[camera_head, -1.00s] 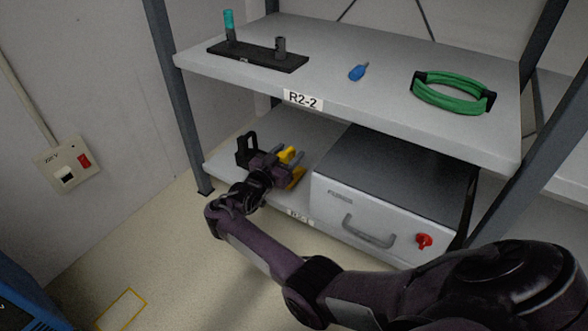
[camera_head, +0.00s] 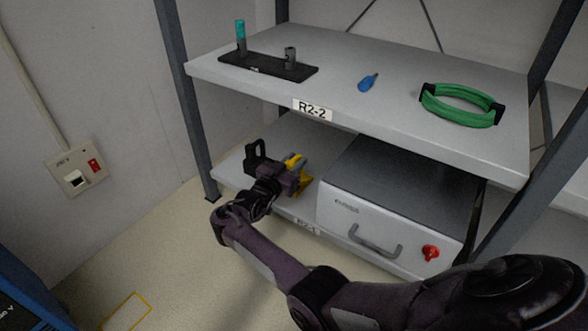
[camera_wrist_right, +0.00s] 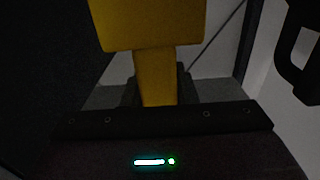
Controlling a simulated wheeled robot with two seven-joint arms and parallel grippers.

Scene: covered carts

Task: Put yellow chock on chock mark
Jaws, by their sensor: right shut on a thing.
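The yellow chock (camera_head: 304,182) is on the lower shelf level, left of the grey box, partly hidden behind my right gripper (camera_head: 298,177). In the right wrist view the yellow chock (camera_wrist_right: 150,28) fills the top middle, and a narrower yellow part runs down between the fingers. My right gripper (camera_wrist_right: 155,88) is shut on it. A yellow rectangle outline (camera_head: 127,312) on the floor at the lower left looks like the chock mark; nothing stands on its visible part. My left gripper is not in view.
The lower shelf (camera_head: 232,168) also holds a black bracket-like object (camera_head: 256,155) and the grey box (camera_head: 350,214) with handle. The upper shelf (camera_head: 330,85) and post (camera_head: 196,120) bound the space. Beige floor is free at the left; a blue object (camera_head: 30,285) stands at the lower left.

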